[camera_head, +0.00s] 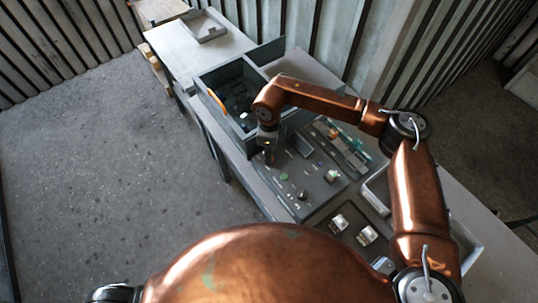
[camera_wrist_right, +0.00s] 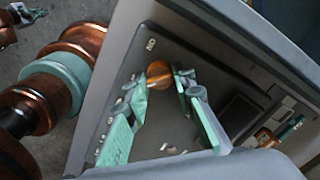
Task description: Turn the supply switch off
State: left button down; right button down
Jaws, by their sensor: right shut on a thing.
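The round orange knob (camera_wrist_right: 157,70), which looks like the supply switch, stands on a dark panel (camera_wrist_right: 185,52) inside a grey frame in the right wrist view. My right gripper (camera_wrist_right: 163,82) has its two teal fingers on either side of the knob, shut on it. Which way the knob is turned I cannot tell. In the head view my right gripper (camera_head: 268,155) reaches down to the far left part of the control panel (camera_head: 318,188), and there the knob is hidden.
An open grey housing (camera_head: 205,78) with dark parts and an orange piece inside stands beyond the gripper. A green button (camera_head: 284,177) and several small controls are on the panel. A shallow tray (camera_head: 204,27) lies at the table's far end. The floor at left is clear.

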jog(key=shift+r+n, duration=0.1)
jog(key=shift+n, duration=0.2)
jog(key=c, duration=1.6)
grip_release()
notch_tip(320, 180, up, 12)
jog(key=shift+a, duration=0.1)
